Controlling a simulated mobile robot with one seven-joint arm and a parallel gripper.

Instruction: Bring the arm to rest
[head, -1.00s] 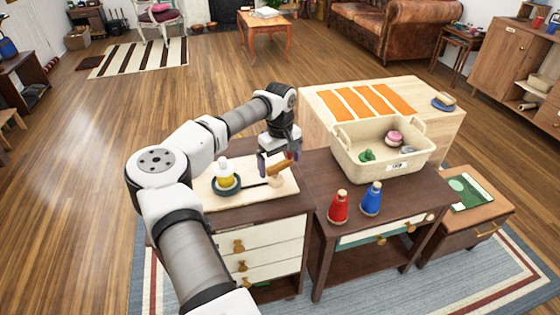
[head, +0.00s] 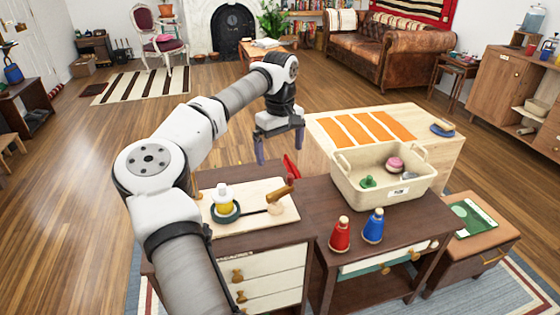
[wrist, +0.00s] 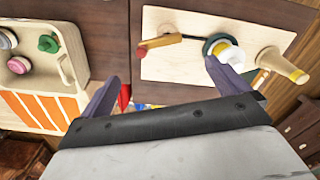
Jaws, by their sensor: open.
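My gripper (head: 279,148) is open and empty. It hangs with its fingers pointing down, above and behind the pale board on the left cabinet. In the wrist view its two fingers (wrist: 161,76) stand wide apart with nothing held between them. The arm reaches forward from the lower left and bends down at the wrist.
Red (head: 338,236) and blue (head: 373,227) bottles and a cream basket (head: 376,188) stand right. Open floor lies left.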

